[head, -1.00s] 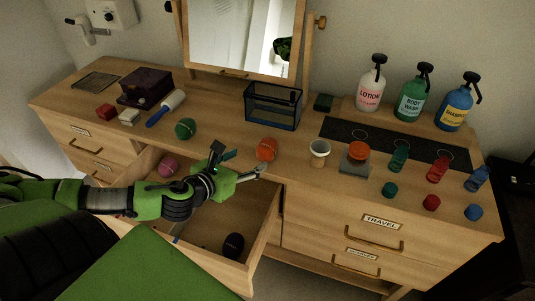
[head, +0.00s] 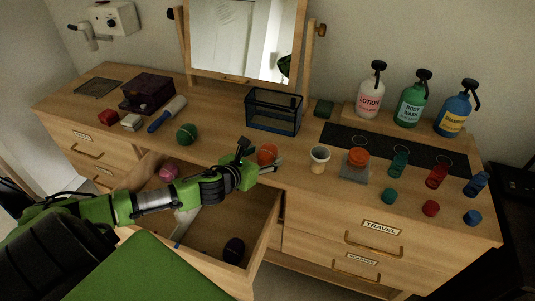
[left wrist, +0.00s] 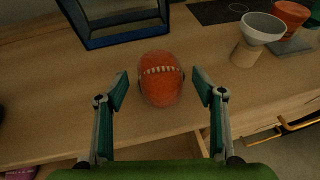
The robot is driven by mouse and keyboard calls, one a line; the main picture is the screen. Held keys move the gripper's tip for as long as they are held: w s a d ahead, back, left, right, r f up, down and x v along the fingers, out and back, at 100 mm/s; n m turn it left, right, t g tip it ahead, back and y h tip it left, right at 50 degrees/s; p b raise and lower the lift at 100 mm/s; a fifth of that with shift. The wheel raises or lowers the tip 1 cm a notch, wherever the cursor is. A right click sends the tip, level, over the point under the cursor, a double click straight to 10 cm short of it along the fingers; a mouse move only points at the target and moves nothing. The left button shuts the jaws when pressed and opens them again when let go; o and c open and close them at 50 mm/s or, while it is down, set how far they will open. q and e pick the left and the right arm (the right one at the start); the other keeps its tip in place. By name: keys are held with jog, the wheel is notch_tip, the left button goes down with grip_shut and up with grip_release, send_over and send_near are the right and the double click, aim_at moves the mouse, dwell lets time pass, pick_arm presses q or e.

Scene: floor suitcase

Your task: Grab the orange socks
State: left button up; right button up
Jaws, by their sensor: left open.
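The rolled orange socks (head: 267,153) lie on the dresser top near its front edge, below the dark mesh basket. In the left wrist view the orange ball of socks (left wrist: 161,80) has a pale stitched band and sits centred between the fingertips. My left gripper (head: 262,163) is at the dresser's front edge, just before the socks. In the wrist view the left gripper (left wrist: 160,92) is open, with one finger on each side of the socks and gaps showing between. My right gripper is in neither view.
A mesh basket (head: 274,128) stands behind the socks. A small white-rimmed cup (head: 319,155) is to their right. The open drawer (head: 225,222) below holds pink socks (head: 169,172) and dark socks (head: 233,250). Green socks (head: 187,134) lie to the left.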

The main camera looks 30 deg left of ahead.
aim_at(268, 153)
pick_arm(q)
jog(key=shift+x, duration=1.8)
jog(key=c, duration=1.2)
jog(key=shift+c, duration=0.2)
